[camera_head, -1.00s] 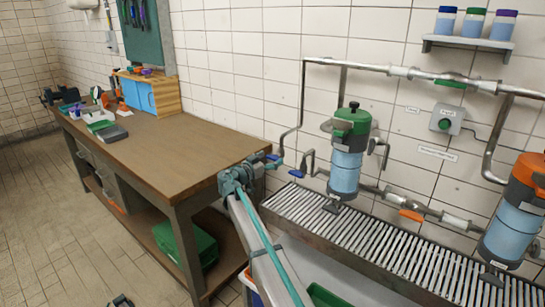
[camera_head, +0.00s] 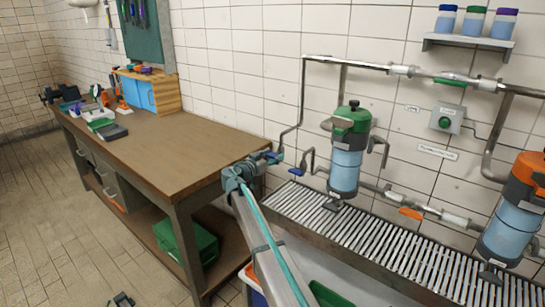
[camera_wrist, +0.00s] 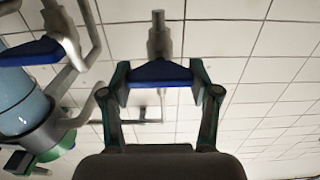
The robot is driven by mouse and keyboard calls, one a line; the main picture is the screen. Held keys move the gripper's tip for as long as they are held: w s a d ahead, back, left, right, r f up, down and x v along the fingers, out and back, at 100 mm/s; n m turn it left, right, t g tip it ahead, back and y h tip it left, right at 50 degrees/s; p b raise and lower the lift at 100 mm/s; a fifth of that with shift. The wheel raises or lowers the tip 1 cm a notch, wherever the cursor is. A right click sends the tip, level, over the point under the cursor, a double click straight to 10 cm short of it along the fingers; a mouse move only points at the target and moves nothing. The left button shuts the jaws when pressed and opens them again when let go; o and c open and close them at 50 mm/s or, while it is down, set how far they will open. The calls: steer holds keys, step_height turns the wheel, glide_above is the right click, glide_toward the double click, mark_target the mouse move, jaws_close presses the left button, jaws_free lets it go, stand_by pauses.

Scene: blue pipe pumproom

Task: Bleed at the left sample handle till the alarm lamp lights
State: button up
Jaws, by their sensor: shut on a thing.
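My gripper (camera_head: 262,160) is at the wall end of the workbench, at the left sample handle (camera_head: 274,156), a blue lever on a bent metal pipe. In the wrist view the blue handle (camera_wrist: 160,73) lies between my two fingers, and they are closed on its ends. A second blue handle (camera_head: 296,171) sits on a short pipe just to the right, apart from my gripper. A grey wall box (camera_head: 446,118) carries a green dome; I cannot tell if this is the alarm lamp or if it is lit.
A green-topped filter vessel (camera_head: 347,150) and an orange-topped one (camera_head: 515,215) stand above a slatted drain grate (camera_head: 345,232). An orange handle (camera_head: 411,214) is on the lower pipe. The workbench (camera_head: 165,150) is to the left, its near part clear.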

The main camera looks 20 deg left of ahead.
steer(key=n+b, duration=0.2)
steer(key=shift+f+n, duration=0.2)
steer(key=shift+n, duration=0.1)
steer(key=n+b, duration=0.2)
steer(key=n, duration=0.1)
steer(key=shift+a+n, duration=0.15)
steer(key=shift+n, duration=0.15)
steer(key=n, duration=0.3)
steer(key=shift+n+b, duration=0.3)
steer(key=n, duration=0.4)
steer(key=shift+a, duration=0.1)
steer(key=shift+n, duration=0.3)
steer(key=o, duration=1.2)
steer(key=shift+c, duration=0.2)
